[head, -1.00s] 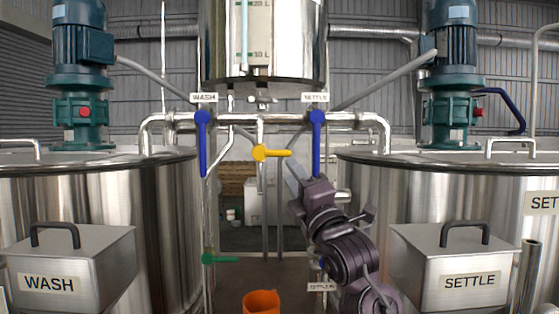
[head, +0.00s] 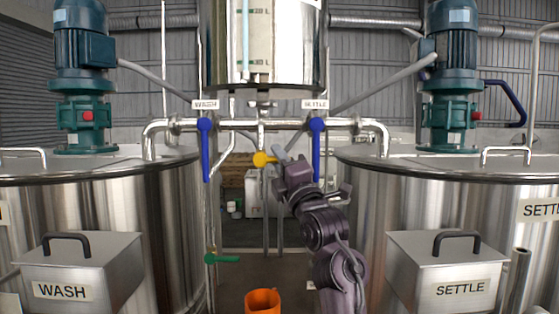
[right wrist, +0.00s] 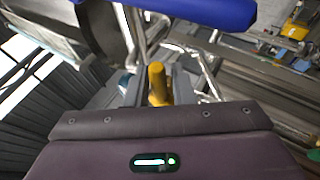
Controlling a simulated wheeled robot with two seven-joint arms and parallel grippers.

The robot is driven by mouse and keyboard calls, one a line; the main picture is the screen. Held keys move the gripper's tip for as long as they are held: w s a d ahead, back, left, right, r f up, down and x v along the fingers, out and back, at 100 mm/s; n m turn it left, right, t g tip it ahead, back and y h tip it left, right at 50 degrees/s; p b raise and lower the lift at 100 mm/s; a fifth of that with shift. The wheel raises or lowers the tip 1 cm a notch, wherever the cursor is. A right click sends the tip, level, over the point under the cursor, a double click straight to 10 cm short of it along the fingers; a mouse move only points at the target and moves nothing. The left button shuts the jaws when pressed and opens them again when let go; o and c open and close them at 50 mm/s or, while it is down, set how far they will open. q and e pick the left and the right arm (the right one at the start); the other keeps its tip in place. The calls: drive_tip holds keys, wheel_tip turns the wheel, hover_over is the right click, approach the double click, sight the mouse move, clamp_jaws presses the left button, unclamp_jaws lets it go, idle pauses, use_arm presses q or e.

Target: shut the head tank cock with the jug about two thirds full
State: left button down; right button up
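The head tank (head: 262,45) is the steel vessel with a level scale, high in the middle. My right gripper (head: 280,155) is at the handle's right end. In the right wrist view, the yellow handle (right wrist: 157,85) stands between its grey fingers, with gaps showing on both sides, so it looks open around the handle. The orange jug (head: 262,302) is at the bottom middle, partly cut off; its level cannot be read. My left gripper is out of view.
Blue levers, WASH (head: 205,150) and SETTLE (head: 317,150), hang down on either side; the SETTLE one is close to my right gripper. A green handle (head: 222,259) is lower left. Big steel tanks (head: 165,215) flank the gap, with lidded WASH and SETTLE boxes (head: 440,265).

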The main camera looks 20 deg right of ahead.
clamp_jaws()
drive_tip(key=f+m+h+b, duration=0.1)
drive_tip(key=m+b, duration=0.1)
drive_tip(key=shift+f+m+t+h, duration=0.15)
drive_tip(key=shift+m+t+h, duration=0.15)
drive_tip(key=shift+t, duration=0.1)
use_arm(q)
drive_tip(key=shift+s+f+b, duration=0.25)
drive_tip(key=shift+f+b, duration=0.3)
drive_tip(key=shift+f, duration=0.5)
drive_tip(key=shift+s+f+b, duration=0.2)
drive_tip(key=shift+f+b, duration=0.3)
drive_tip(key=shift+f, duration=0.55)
use_arm(e)
drive_tip(key=shift+w+a+f+m+t+h, duration=0.1)
drive_tip(key=shift+m+t+h, duration=0.05)
drive_tip(key=shift+m+h, duration=1)
drive_tip(key=shift+s+a+f+m+t+h, duration=0.1)
drive_tip(key=shift+f+m+t+h, duration=0.1)
drive_tip(key=shift+m+h, duration=0.9)
drive_tip(key=shift+w+f+m+t+h, duration=0.15)
drive_tip(key=shift+m+h, duration=0.7)
drive_tip(key=shift+m, duration=0.6)
drive_tip(key=shift+r, duration=0.1)
drive_tip(key=shift+o, duration=1.9)
unclamp_jaws()
